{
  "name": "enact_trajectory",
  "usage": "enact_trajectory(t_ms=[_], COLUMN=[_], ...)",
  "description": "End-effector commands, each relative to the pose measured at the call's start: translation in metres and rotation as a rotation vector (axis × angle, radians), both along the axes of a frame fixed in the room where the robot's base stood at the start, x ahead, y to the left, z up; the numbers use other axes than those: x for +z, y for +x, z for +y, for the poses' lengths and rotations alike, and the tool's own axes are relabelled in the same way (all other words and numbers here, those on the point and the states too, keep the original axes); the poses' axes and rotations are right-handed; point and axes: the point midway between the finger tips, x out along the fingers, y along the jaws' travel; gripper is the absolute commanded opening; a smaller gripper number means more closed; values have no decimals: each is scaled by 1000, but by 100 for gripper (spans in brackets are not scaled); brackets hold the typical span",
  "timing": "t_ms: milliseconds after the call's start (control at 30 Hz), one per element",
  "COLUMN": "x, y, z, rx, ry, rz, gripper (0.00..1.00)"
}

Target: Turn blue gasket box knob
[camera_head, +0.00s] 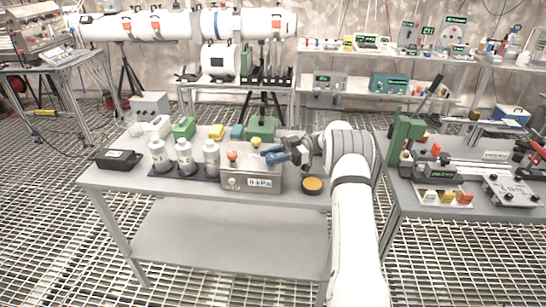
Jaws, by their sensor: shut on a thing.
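A grey metal box (236,182) with a "kPa" readout (260,183) stands near the front right of the middle table. It has an orange ball-shaped knob (232,156) on top at the left and a round pale knob on its front face. My gripper (270,154) reaches in from the right over the box's top right part, with blue parts at its tip. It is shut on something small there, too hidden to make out. I cannot tell which knob is the blue gasket one. A yellow ball-shaped knob (256,142) shows just behind my gripper.
A dark dish with orange content (313,184) lies right of the box. A black box (118,159) lies far left.

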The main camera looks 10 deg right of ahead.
Motion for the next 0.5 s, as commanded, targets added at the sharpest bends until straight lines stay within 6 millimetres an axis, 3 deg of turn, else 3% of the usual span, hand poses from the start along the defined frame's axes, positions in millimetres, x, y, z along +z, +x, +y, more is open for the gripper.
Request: enact_trajectory(t_ms=[200,233,500], x=[2,2,1], y=[0,0,0], z=[2,2,1], rx=[2,2,0], ry=[3,3,1], rz=[-2,-2,-2], gripper=[9,33,53])
